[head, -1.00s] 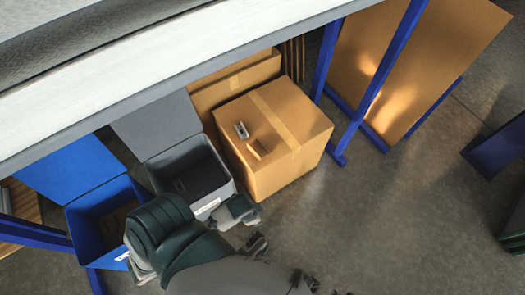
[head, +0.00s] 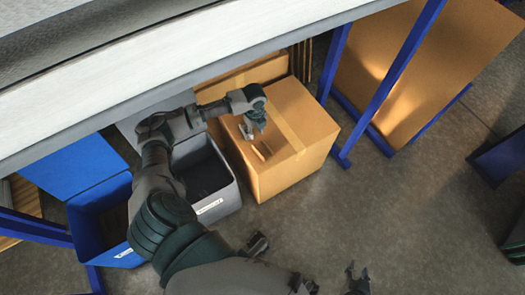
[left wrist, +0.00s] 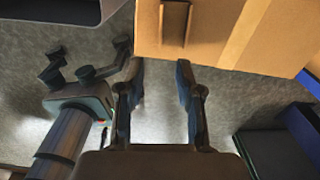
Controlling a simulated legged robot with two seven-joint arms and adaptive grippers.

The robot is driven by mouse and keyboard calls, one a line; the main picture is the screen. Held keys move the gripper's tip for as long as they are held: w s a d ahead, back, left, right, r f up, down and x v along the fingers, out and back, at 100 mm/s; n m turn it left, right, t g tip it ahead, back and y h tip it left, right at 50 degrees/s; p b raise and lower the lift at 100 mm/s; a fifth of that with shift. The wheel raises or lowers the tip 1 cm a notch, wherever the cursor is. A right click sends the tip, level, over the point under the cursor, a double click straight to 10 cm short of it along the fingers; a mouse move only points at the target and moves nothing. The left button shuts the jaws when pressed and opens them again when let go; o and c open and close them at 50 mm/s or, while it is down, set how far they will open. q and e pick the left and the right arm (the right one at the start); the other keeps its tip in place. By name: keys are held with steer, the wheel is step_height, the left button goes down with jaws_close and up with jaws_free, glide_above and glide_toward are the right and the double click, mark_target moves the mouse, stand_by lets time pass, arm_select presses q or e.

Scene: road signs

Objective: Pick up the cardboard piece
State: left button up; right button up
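My left gripper (head: 256,127) is over the box top, just beyond the piece in the head view. In the left wrist view its fingers (left wrist: 158,75) are apart with nothing between them, and the piece lies ahead of them. A small grey object (head: 244,132) on the box is partly hidden by the gripper. My right gripper (left wrist: 87,50) is open and empty, low and away from the box.
A grey bin (head: 222,203) and a blue bin (head: 95,250) stand left of the box, under my left arm. A pale shelf edge (head: 170,65) runs above. Blue posts (head: 385,85) and a large brown panel (head: 440,60) stand at the right. Floor in front is clear.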

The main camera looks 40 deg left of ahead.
arm_select(q)
steer(key=b, duration=0.2)
glide_above(258, 151)
steer(key=f, duration=0.4)
steer(key=a+f, duration=0.1)
steer(key=f, duration=0.4)
steer(key=f+b, duration=0.1)
steer(key=shift+d+f, duration=0.35)
steer(key=shift+d, duration=0.05)
steer(key=shift+f+b, duration=0.4)
steer(key=shift+f, duration=0.3)
step_height(258, 151, down, 4)
steer(key=shift+f+b, duration=0.2)
steer(key=shift+b, duration=0.75)
steer(key=shift+f, duration=0.15)
steer(key=shift+d, duration=0.15)
arm_select(e)
steer(key=w+a+r+t+y, duration=0.1)
steer(key=w+r+t, duration=0.2)
steer(key=r+t, duration=0.3)
steer(key=w+a+r+t+y, duration=0.2)
steer(key=w+r+t, duration=0.1)
steer(key=r+t, duration=0.3)
steer(key=shift+a+r, duration=0.2)
steer(key=shift+r, duration=0.5)
arm_select(q)
jaws_close()
arm_select(e)
steer(key=shift+w+a+f, duration=0.1)
steer(key=shift+a, duration=0.05)
